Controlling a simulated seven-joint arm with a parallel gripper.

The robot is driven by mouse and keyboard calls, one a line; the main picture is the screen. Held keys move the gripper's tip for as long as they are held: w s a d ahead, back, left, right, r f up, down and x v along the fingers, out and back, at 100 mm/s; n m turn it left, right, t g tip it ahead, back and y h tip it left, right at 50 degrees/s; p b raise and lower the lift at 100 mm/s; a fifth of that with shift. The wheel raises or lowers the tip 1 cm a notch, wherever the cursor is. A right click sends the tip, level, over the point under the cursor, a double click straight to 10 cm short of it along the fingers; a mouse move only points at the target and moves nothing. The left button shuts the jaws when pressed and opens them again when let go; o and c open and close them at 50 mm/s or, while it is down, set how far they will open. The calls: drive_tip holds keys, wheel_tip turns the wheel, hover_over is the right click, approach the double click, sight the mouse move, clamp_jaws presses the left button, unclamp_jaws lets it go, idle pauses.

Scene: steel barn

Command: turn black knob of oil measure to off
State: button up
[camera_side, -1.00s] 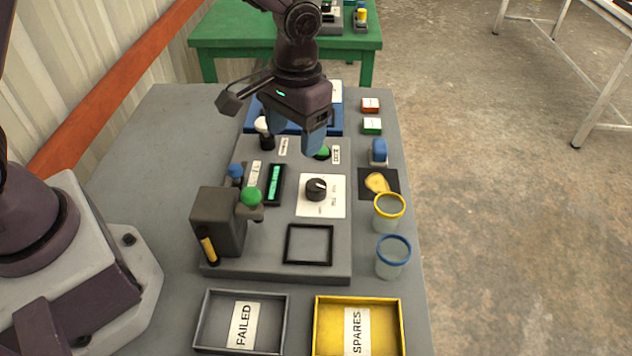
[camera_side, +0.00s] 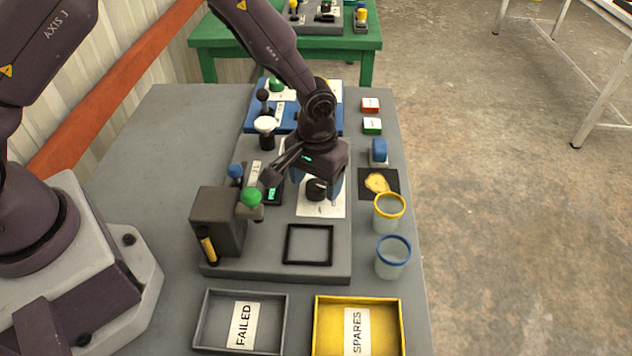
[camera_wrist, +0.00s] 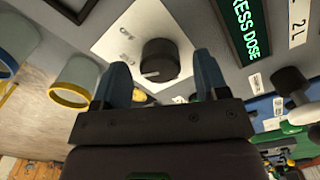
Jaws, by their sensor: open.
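The black knob (camera_side: 316,190) sits on a white label plate (camera_side: 308,208) on the grey oil measure (camera_side: 262,262). In the wrist view the knob (camera_wrist: 159,60) has a pale pointer line at its lower edge, and the plate's print is upside down and partly readable. My gripper (camera_side: 320,190) is open just above the knob in the side view. In the wrist view my gripper's blue fingers (camera_wrist: 160,80) stand on either side of the knob's near edge, apart from it. Whether they reach down around its sides I cannot tell.
A green-topped lever (camera_side: 251,197) on a dark block stands left of the knob. A black square frame (camera_side: 309,245) lies in front. Yellow-rimmed (camera_side: 389,212) and blue-rimmed (camera_side: 393,256) cups stand to the right. FAILED (camera_side: 205,318) and SPARES (camera_side: 318,325) trays are at the front.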

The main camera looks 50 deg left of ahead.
drive_tip(key=shift+f, duration=0.55)
drive_tip(key=c, duration=0.9)
drive_tip(key=shift+m, duration=0.3)
drive_tip(key=m, duration=0.9)
drive_tip(key=shift+m, duration=0.3)
